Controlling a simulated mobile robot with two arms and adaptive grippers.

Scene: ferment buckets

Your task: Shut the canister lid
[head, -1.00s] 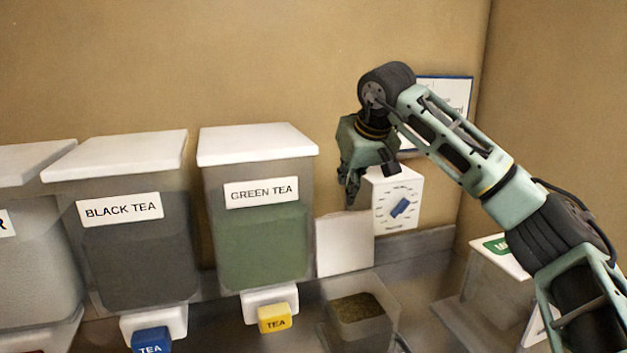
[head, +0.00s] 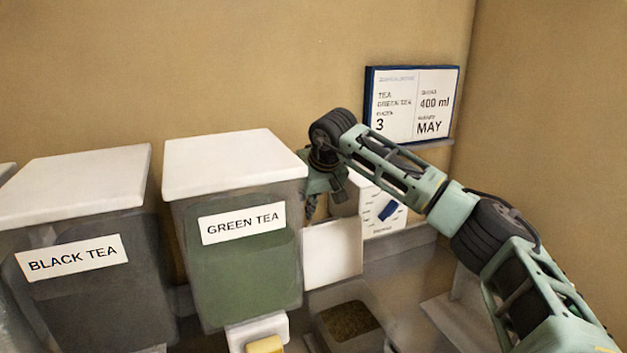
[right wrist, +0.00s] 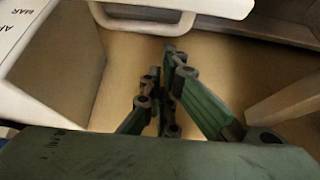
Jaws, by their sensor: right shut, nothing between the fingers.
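The canister (head: 345,290) stands low in the middle of the head view, with dark dried leaves inside. Its white lid (head: 332,254) stands upright at the back edge, so the canister is open. My right gripper (head: 310,208) is shut and empty, pointing down behind the lid's upper left part, beside the green tea bucket. Its fingertips are partly hidden, and I cannot tell whether they touch the lid. In the right wrist view the shut fingers (right wrist: 165,65) point toward a white part with a looped edge (right wrist: 145,18). My left gripper is not in view.
The green tea bucket (head: 240,270) stands close left of the gripper, the black tea bucket (head: 90,290) farther left. A white box with a blue dial (head: 388,211) stands right behind the gripper. A blue-framed board (head: 412,104) hangs on the wall.

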